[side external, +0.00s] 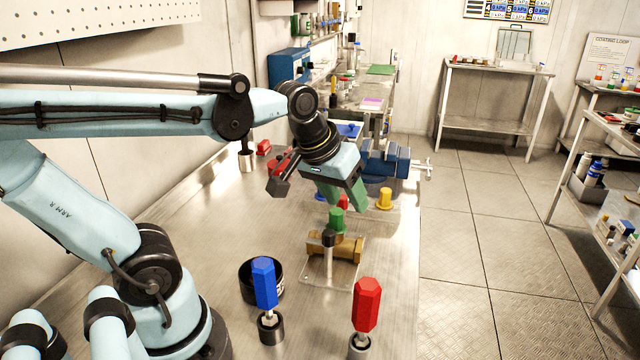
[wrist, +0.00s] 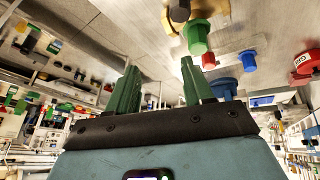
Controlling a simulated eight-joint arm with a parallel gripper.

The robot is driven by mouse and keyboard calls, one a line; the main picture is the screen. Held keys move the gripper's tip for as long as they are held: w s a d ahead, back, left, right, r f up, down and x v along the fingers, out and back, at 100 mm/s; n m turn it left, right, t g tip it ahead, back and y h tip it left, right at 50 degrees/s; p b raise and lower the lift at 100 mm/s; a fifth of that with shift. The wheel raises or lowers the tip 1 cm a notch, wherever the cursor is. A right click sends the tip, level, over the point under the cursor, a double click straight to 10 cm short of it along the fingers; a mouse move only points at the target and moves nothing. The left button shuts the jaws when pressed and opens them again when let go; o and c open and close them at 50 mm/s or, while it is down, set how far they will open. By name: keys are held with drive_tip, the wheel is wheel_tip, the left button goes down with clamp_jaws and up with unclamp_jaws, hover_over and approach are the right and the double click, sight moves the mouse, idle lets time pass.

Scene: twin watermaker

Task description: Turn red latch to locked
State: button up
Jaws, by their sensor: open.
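My gripper (side external: 347,206) has green fingers pointing down above the middle of the metal bench. In the wrist view its fingers (wrist: 160,66) stand wide apart with nothing between them. A small red piece (side external: 342,202) shows partly behind the fingers; a red piece also shows in the wrist view (wrist: 208,61), next to a green knob (wrist: 197,38). The green knob (side external: 337,219) stands on a brass fitting (side external: 346,250) just below the fingers, apart from them as far as I can see. I cannot tell for certain which red piece is the latch, or its position.
A yellow knob (side external: 384,198) stands right of the fingers, with a blue vise (side external: 388,161) behind. In front are a black bowl (side external: 246,276), a blue-handled tool (side external: 264,284) and a red-handled tool (side external: 367,305), both upright. The bench at left of the fitting is mostly clear.

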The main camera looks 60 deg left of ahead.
drive_tip(key=w+a+r+n+g, duration=0.3)
drive_tip(key=w+a+n, duration=0.15)
drive_tip(key=n, duration=0.25)
drive_tip(key=n+g, duration=0.2)
drive_tip(key=n, duration=0.5)
approach(343, 197)
drive_tip(key=f, duration=0.9)
drive_tip(key=shift+w+a+f, duration=0.15)
drive_tip(key=shift+a, duration=0.05)
drive_tip(key=shift+c, duration=0.3)
clamp_jaws()
